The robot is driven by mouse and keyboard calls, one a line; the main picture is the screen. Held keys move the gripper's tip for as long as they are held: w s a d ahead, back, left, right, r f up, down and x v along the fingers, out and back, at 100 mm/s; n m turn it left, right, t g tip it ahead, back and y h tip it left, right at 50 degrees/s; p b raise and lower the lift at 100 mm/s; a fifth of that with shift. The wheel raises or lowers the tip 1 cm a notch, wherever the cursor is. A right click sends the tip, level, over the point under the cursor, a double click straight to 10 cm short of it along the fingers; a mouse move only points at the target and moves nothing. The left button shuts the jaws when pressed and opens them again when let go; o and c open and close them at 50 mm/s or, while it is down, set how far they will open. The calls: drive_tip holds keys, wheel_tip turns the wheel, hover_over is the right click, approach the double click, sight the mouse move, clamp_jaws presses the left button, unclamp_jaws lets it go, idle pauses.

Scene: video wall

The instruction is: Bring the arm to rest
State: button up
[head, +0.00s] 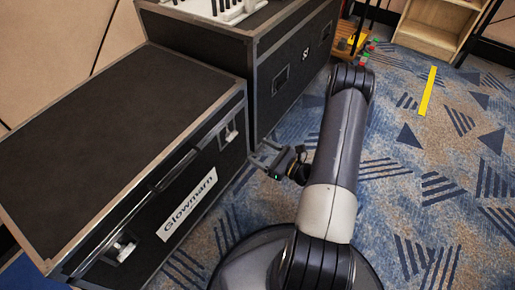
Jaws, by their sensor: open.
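My gripper (268,158) shows left of my grey arm link, close to the corner where the two black cases meet. It is open, and I see nothing between its fingers. My arm (340,150) reaches up and away from my round dark base, bends at a dark joint at the top, and the gripper end shows lower, partly hidden behind the link. I cannot tell whether the gripper touches the case beside it.
A low black case (110,125) labelled "Glowmarn" stands at left. A taller black case (300,50) stands behind it, with white equipment (215,10) on top. A wooden shelf (440,25) stands at back right. Patterned carpet with a yellow strip (427,92) is clear at right.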

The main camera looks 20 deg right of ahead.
drive_tip(key=shift+w, duration=0.1)
drive_tip(key=b+x, duration=0.2)
drive_tip(key=x, duration=0.8)
drive_tip(key=shift+w+a, duration=0.2)
drive_tip(key=shift+w, duration=0.05)
drive_tip(key=shift+s, duration=0.1)
